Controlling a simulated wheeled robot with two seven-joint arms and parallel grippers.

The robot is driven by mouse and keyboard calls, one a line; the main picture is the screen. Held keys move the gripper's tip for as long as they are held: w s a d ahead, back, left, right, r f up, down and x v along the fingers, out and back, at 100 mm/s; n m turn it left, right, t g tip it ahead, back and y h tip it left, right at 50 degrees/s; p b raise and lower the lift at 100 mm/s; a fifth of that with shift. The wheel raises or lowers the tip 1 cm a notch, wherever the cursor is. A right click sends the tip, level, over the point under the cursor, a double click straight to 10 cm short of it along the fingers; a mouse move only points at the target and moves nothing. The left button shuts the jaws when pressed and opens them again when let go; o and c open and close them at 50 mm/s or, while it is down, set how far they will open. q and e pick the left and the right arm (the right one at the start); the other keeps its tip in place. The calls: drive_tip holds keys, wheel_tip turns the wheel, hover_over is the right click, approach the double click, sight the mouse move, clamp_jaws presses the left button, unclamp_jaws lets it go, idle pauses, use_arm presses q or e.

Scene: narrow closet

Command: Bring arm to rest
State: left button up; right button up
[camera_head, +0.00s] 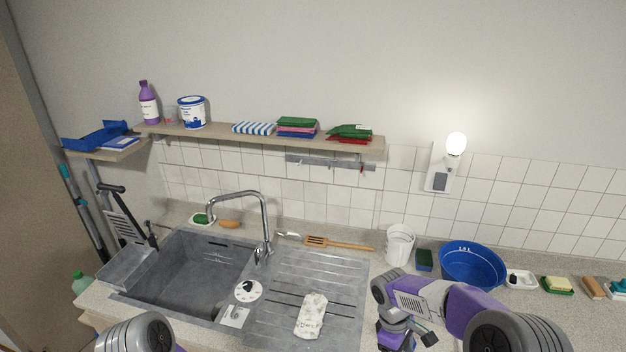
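My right arm comes in from the lower right, purple and grey, bent over the counter's front part. Its hand end (404,338) points down beside the right edge of the sink's drainboard, near the bottom of the view. The fingertips are cut off or too small to tell, so I cannot see whether it is open or shut. Nothing held shows there. Of my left arm only a rounded grey joint shows at the bottom left; its gripper is out of view.
A grey sink (190,275) with a faucet (262,215) fills the left counter. A white speckled cloth (311,316) lies on the drainboard. A white cup (399,245), blue basin (470,265) and sponges (557,284) stand along the wall. A loaded shelf (350,146) hangs above.

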use_arm(q)
wheel_tip(320, 180, down, 12)
drive_tip(key=b, duration=1.1)
drive_tip(key=shift+w+r, duration=0.15)
drive_tip(key=shift+w, duration=0.15)
use_arm(e)
drive_tip(key=s+a+f+m+t+y, duration=0.1)
drive_tip(key=s+a+f+m+y, duration=0.1)
drive_tip(key=f, duration=0.9)
drive_tip(key=s+a+f+m+t+y, duration=0.1)
drive_tip(key=s+a+f+m+y, duration=0.1)
drive_tip(key=s+a+f+m, duration=0.3)
drive_tip(key=s+a+f+m+t+y, duration=0.1)
drive_tip(key=s+f+m, duration=0.5)
drive_tip(key=f, duration=1.1)
drive_tip(key=s+a+y, duration=0.1)
drive_tip(key=s+a, duration=0.1)
drive_tip(key=s, duration=0.1)
drive_tip(key=shift+s+a+f, duration=0.2)
drive_tip(key=shift+a+f, duration=0.05)
drive_tip(key=shift+a, duration=0.15)
